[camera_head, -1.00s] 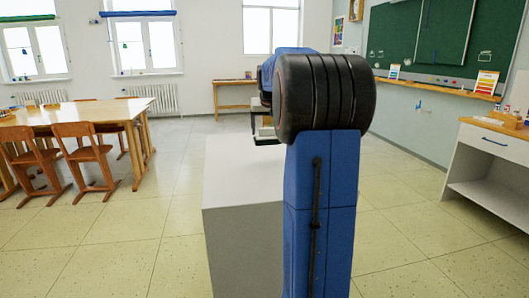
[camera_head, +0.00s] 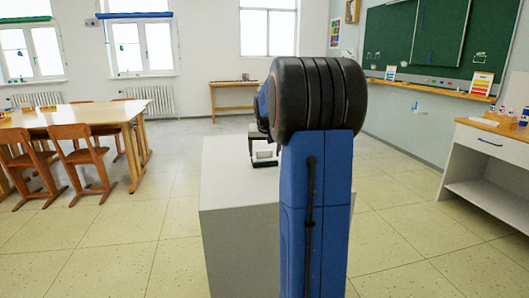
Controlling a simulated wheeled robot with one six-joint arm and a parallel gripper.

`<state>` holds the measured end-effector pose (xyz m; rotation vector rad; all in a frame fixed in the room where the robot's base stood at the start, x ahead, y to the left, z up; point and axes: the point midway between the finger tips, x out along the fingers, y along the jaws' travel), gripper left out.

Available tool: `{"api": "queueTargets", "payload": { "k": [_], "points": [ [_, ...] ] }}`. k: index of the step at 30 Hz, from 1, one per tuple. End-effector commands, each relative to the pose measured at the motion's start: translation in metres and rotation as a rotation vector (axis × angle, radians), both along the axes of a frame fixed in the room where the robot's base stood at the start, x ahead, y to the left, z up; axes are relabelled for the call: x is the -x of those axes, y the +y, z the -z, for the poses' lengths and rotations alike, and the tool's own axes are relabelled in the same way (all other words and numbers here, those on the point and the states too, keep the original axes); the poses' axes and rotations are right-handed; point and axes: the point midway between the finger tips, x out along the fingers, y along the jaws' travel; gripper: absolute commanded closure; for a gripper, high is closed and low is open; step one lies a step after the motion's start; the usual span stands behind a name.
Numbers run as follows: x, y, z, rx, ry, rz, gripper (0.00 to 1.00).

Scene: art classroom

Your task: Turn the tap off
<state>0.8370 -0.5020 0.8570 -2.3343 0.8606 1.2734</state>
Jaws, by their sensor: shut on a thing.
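My gripper (camera_head: 264,155) shows only in part, left of my blue arm and black elbow joint, low over the far part of a white block's top (camera_head: 222,172). It is dark with pale parts near its tip. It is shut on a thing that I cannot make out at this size. No tap is clearly recognisable; my arm hides the right side of the block and much of the space behind it. A tiny blue and white thing (camera_head: 417,110) is on the wall below the chalkboard, too small to identify.
A wooden table (camera_head: 85,119) with chairs (camera_head: 83,152) stands at the left. A white desk (camera_head: 495,150) with a wooden top is at the right. A small wooden table (camera_head: 232,85) stands at the back wall. The tiled floor between is clear.

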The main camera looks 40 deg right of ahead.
Motion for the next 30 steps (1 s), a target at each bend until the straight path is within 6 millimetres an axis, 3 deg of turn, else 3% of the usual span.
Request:
{"api": "queueTargets", "payload": {
  "k": [2, 3, 5, 6, 17, 23, 30],
  "points": [
    [0.0, 0.0, 0.001, 0.0, 0.0, 0.0, 0.39],
    [0.0, 0.0, 0.002, -0.001, 0.001, 0.0, 0.19],
    [0.0, 0.0, 0.001, 0.0, 0.0, 0.0, 0.05],
    [0.0, 0.0, 0.001, 0.0, 0.0, 0.0, 0.02],
    [0.001, 0.001, -0.003, 0.001, -0.001, 0.0, 0.02],
    [0.012, 0.01, -0.026, 0.002, -0.002, 0.0, 0.02],
    [0.032, 0.026, -0.066, 0.002, -0.002, 0.0, 0.02]
  ]
}}
